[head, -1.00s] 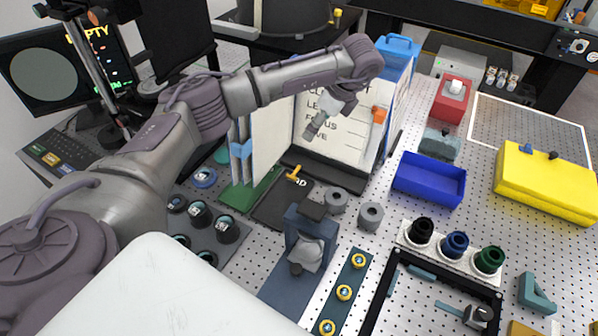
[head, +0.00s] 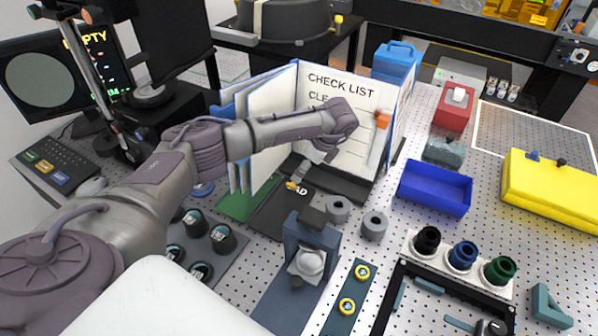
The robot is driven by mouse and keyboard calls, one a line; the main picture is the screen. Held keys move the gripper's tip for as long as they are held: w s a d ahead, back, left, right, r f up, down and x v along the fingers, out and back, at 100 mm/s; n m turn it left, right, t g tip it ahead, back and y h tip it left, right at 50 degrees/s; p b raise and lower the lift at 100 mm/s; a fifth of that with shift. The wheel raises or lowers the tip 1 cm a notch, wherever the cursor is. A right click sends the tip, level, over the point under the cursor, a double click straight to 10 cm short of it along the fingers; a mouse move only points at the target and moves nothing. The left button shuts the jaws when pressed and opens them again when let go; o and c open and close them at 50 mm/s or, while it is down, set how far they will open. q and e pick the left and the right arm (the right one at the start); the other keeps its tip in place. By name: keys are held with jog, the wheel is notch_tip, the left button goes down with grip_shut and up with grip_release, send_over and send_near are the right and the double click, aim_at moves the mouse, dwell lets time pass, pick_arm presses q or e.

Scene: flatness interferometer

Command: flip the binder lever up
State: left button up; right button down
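The open binder (head: 345,100) stands upright on the bench, its page headed "CHECK LIST" facing me. Another orange tab (head: 383,120) is at the top of a pale strip on the binder's right side. My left gripper (head: 301,175) points down right at the small handle, overlapping it in view; contact is unclear. Its fingers are small and partly merged with the handle, so their opening is unclear. My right gripper is out of view.
A dark blue clamp stand (head: 310,235) and two grey rings (head: 374,225) stand in front of the binder. A blue tray (head: 435,187) and a yellow case (head: 548,190) lie to the right. Black round parts (head: 222,238) sit on a grey mat at left.

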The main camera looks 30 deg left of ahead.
pick_arm(q)
jog(key=x, duration=0.4)
jog(key=shift+p, duration=0.4)
jog(key=shift+a+f, duration=0.2)
jog(key=shift+f, duration=0.4)
jog(key=c, duration=1.1)
jog(key=g+b, duration=0.2)
jog(key=b, duration=0.4)
jog(key=shift+d+r, duration=0.1)
jog(key=shift+r, duration=0.05)
jog(key=c, duration=0.4)
jog(key=shift+r+b, duration=0.1)
jog(key=shift+b, duration=0.2)
jog(key=shift+r+g, duration=0.3)
